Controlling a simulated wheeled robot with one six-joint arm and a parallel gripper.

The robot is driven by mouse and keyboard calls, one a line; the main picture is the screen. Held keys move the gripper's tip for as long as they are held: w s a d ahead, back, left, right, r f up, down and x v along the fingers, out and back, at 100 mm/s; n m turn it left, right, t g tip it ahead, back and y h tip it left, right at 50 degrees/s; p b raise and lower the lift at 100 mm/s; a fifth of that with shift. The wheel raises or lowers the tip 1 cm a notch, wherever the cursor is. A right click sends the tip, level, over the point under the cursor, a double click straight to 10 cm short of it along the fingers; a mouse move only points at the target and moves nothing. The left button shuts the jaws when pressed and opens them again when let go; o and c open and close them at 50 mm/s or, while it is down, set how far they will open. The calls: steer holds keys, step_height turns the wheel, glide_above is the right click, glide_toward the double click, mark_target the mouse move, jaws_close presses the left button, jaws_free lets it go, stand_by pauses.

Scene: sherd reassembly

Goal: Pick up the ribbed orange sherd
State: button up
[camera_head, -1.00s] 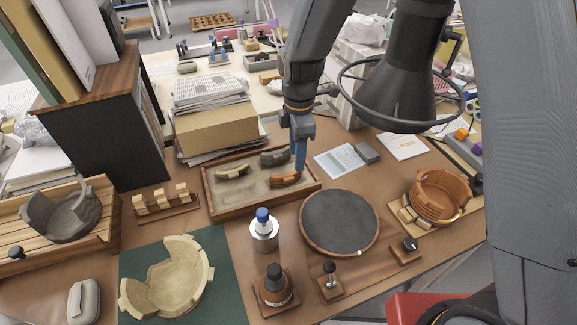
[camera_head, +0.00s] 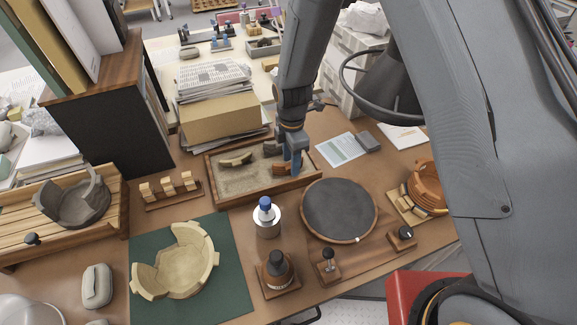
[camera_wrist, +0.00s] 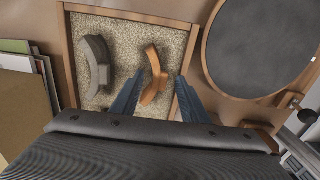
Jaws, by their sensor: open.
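The ribbed orange sherd (camera_wrist: 155,75) lies on the sand of a wooden tray in the wrist view, its upper end beyond my fingertips. My gripper (camera_wrist: 160,85) is open, with one blue finger on each side of the sherd. The left finger seems nearer its lower end; I cannot tell if either touches it. In the head view my gripper (camera_head: 293,160) is over the right part of the tray, and the sherd (camera_head: 281,170) is partly hidden behind it.
The sand tray (camera_head: 228,199) also holds a grey sherd (camera_wrist: 96,62) and a pale sherd (camera_head: 236,159). A round dark turntable (camera_head: 339,209) stands close to the right of the tray. A blue-capped bottle (camera_head: 267,220) stands in front. An orange pot (camera_head: 428,188) is farther right.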

steer(key=shift+f, duration=0.15)
steer(key=c, duration=0.9)
